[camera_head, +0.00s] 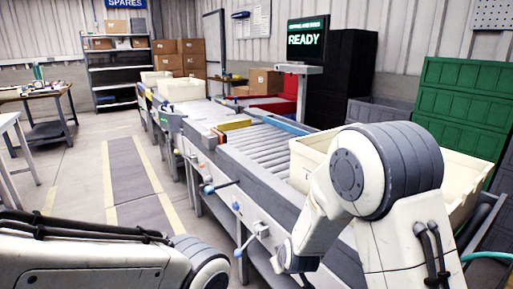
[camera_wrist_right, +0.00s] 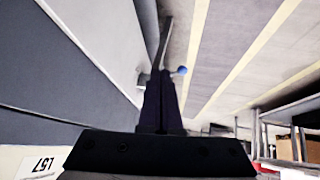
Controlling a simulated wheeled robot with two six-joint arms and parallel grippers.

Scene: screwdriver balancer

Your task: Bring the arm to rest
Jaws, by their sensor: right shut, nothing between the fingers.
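My right arm (camera_head: 385,170) rises at the right of the head view and bends down beside the conveyor. Its gripper (camera_wrist_right: 160,80) shows in the right wrist view with the two dark fingers together and nothing between them. The fingers point along the side of a grey and white structure, with the floor beyond. My left arm (camera_head: 100,262) lies low across the bottom left of the head view. Its gripper is out of the picture.
A roller conveyor (camera_head: 272,148) runs away from me, with blue-knobbed levers (camera_head: 238,253) on its side. A cream bin (camera_head: 308,158) stands on it, partly behind my right arm. Green drawers (camera_head: 465,100) stand at right. A marked floor lane (camera_head: 130,180) is clear at left.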

